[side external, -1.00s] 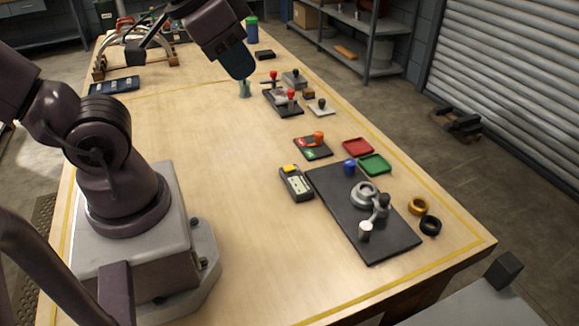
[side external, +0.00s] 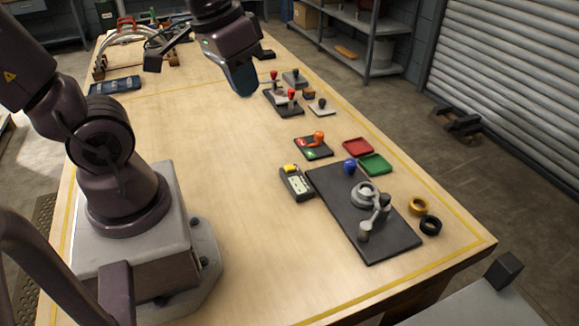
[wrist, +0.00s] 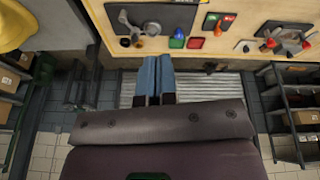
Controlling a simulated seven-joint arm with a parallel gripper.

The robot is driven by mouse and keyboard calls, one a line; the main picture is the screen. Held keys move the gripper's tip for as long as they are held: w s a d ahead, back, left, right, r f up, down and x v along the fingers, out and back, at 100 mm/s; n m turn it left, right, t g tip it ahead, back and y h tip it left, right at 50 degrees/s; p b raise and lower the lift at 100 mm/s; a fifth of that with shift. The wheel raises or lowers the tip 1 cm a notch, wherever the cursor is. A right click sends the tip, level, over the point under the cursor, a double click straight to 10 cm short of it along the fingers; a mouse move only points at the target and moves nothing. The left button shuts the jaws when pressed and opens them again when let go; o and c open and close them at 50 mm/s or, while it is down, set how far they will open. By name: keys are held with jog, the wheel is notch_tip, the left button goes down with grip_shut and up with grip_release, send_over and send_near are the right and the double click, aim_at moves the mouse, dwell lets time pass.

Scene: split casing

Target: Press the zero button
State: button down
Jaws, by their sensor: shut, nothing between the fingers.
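A small dark handheld meter (side external: 297,185) with a pale display lies on the wooden table, left of the dark base plate. A yellow button (side external: 291,169) sits at its far end; I cannot read a label on it. In the side view my gripper (side external: 244,93) is high above the table, up and left of the meter and well apart from it. In the wrist view my two blue fingers (wrist: 156,57) lie side by side, shut and empty. The meter is not clearly visible in the wrist view.
The dark base plate (side external: 340,215) carries a blue knob (side external: 350,166) and a grey ring with a lever. Red (side external: 358,147) and green (side external: 376,164) trays and an orange-handled switch panel (side external: 313,147) stand nearby. The table left of the meter is clear.

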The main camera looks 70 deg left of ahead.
jog(key=w+a+f+n+h, duration=0.3)
jog(key=w+f+n+h, duration=0.3)
jog(key=f+n, duration=0.45)
jog(key=n+t+y, duration=0.2)
jog(key=n+t, duration=0.3)
jog(key=n, duration=0.5)
send_over(289, 168)
notch_tip(289, 168, down, 7)
jog(key=shift+m, duration=0.25)
jog(key=shift+f, duration=4.35)
jog(key=shift+f, duration=0.4)
